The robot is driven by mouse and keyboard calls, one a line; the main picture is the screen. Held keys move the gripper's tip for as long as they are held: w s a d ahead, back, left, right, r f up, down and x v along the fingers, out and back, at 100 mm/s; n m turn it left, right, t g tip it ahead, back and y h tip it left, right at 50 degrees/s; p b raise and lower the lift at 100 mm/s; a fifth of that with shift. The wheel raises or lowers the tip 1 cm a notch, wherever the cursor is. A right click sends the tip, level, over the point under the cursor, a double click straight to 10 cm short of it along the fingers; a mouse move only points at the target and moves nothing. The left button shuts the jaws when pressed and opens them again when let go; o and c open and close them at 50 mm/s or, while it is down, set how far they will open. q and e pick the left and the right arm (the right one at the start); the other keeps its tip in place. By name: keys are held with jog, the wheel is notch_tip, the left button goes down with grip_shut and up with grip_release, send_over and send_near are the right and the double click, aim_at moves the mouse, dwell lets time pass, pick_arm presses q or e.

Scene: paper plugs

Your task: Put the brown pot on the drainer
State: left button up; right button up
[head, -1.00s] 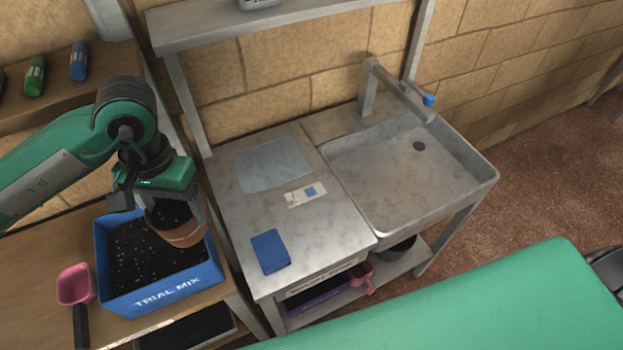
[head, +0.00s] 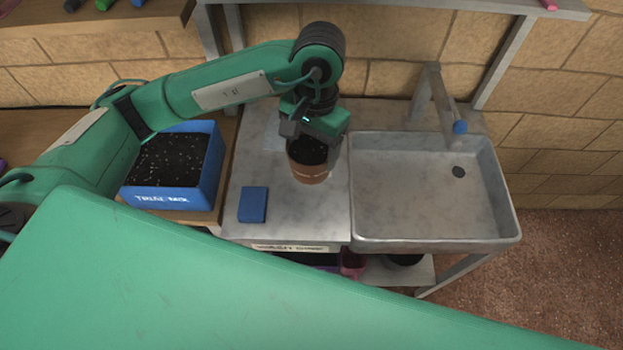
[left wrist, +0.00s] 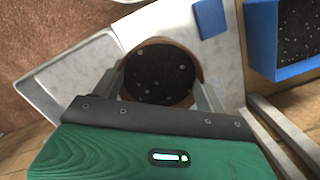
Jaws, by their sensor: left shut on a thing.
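The brown pot (head: 308,173) is upright and filled with dark soil. My left gripper (head: 312,148) is shut on it, with one finger on each side near the rim. The left wrist view shows the pot's soil (left wrist: 160,72) from above between the fingers (left wrist: 158,92). The drainer (head: 315,218) is the grey flat top left of the sink. The pot is over its right part, close to the basin edge. I cannot tell whether its base touches the surface. My right gripper is not in view.
The sink basin (head: 415,200) with its tap (head: 440,100) is right of the drainer. A blue sponge-like block (head: 253,204) lies at the drainer's front left. A pale blue cloth (head: 274,138) is partly hidden. The blue soil box (head: 205,190) stands to the left.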

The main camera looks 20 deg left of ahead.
pick_arm(q)
notch_tip(320, 180, down, 3)
jog(key=shift+s+a+r, duration=0.1)
notch_tip(320, 180, down, 15)
jog(key=p, duration=0.4)
jog(key=shift+p, duration=0.3)
jog(key=shift+f, duration=0.2)
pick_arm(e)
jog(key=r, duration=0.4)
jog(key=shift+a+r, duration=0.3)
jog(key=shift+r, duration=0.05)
pick_arm(q)
jog(key=shift+f, duration=0.1)
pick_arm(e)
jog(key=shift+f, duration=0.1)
